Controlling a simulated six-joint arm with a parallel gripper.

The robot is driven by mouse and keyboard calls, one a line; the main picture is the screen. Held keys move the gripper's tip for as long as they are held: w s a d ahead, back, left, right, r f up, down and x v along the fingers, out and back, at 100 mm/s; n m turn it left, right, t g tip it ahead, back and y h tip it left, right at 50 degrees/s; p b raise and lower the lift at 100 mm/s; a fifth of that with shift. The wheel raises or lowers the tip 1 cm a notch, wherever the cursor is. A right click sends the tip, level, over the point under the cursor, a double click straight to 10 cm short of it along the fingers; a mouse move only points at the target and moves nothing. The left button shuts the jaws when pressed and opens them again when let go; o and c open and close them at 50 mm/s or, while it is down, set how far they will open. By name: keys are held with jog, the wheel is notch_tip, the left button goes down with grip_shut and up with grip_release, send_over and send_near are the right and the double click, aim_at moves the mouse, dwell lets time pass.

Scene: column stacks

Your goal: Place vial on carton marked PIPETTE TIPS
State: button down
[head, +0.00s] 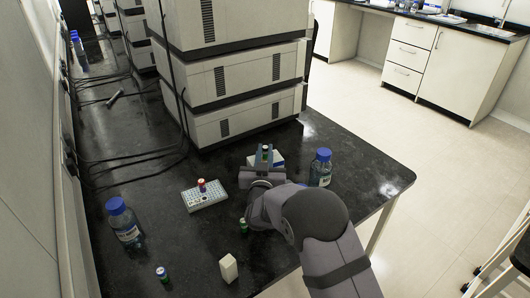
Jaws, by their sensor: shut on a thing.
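My gripper (264,156) is over the black bench, its fingers pointing away from me toward the stacked grey units. It is shut on a small vial (265,149), of which only a narrow dark-greenish part shows between the fingers. A white and blue carton (279,160) is right behind and beside the gripper, partly hidden by it. I cannot read its marking, nor tell whether the vial touches it. A small white block-like carton (228,268) stands near the front edge, with no readable marking.
A tip rack (205,196) bears a red-capped vial (201,185). Other vials stand at the front left (161,273) and beside my arm (243,226). Blue-capped bottles stand at the left (124,222) and right of my gripper (321,168). Grey stacked units (230,75) rise behind.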

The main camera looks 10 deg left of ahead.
jog(key=c, duration=1.7)
grip_release()
jog(key=shift+f, duration=0.1)
jog(key=shift+r+p, duration=0.3)
jog(key=shift+s+f, duration=0.15)
jog(key=shift+s, duration=0.1)
jog(key=s, duration=0.3)
jog(key=s+d+b, duration=0.1)
jog(key=s, duration=0.7)
jog(key=shift+s+d, duration=0.2)
jog(key=shift+d, duration=0.05)
